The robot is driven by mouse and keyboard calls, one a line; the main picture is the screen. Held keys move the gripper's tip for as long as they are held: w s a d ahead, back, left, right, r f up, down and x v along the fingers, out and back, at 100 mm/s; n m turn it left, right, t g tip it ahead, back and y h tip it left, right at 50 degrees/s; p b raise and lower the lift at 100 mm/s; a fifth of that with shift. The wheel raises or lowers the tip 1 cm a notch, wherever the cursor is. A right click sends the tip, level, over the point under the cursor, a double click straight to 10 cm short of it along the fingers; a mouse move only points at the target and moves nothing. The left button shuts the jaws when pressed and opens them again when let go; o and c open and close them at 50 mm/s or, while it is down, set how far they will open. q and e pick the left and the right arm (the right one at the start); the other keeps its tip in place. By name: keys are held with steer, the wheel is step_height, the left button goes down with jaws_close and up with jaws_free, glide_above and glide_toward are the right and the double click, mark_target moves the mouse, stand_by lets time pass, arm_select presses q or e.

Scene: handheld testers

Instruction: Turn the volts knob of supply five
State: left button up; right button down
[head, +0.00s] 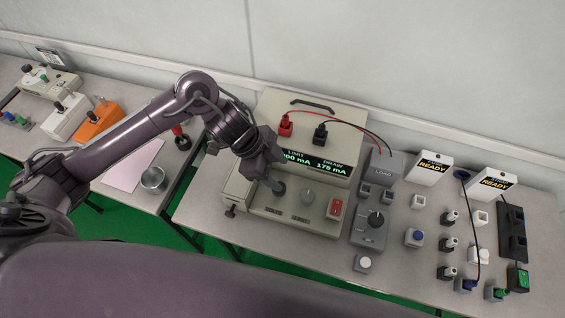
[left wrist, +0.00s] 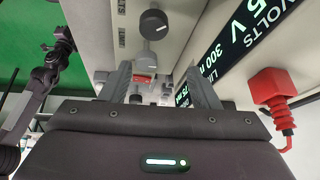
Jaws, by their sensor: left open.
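Supply five (head: 318,128) is a beige bench unit with a dark readout (head: 316,163) showing LIMIT and DRAIN. The readout's VOLTS part shows in the left wrist view (left wrist: 262,20). The dark volts knob (head: 279,189) is on its lower ledge, partly covered by my left gripper (head: 272,180) in the head view. In the left wrist view, a dark round knob (left wrist: 153,24) with a pale pointer mark stands ahead of the fingers. My left gripper (left wrist: 160,82) is open, its two fingers apart; contact with the knob cannot be told. My right gripper is not in view.
A grey knob (head: 308,196) and red rocker switch (head: 336,208) sit right of the volts knob. Red (head: 285,125) and black (head: 320,131) plugs with leads are on top. A grey dial box (head: 370,227) and other testers stand right; a metal cup (head: 153,178) stands left.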

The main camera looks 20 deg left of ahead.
arm_select(q)
steer(key=f, duration=0.2)
steer(key=a+f, duration=0.1)
steer(key=shift+s+f+g+y+b, duration=0.3)
steer(key=shift+s+f+g+y, duration=0.05)
steer(key=shift+s+g+y, duration=0.05)
steer(key=shift+x, duration=1)
steer(key=shift+w+d+f, duration=0.1)
steer(key=shift+d+f, duration=0.1)
steer(key=shift+f, duration=0.2)
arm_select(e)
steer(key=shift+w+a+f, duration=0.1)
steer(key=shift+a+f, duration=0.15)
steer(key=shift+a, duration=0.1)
arm_select(q)
steer(key=shift+c, duration=0.4)
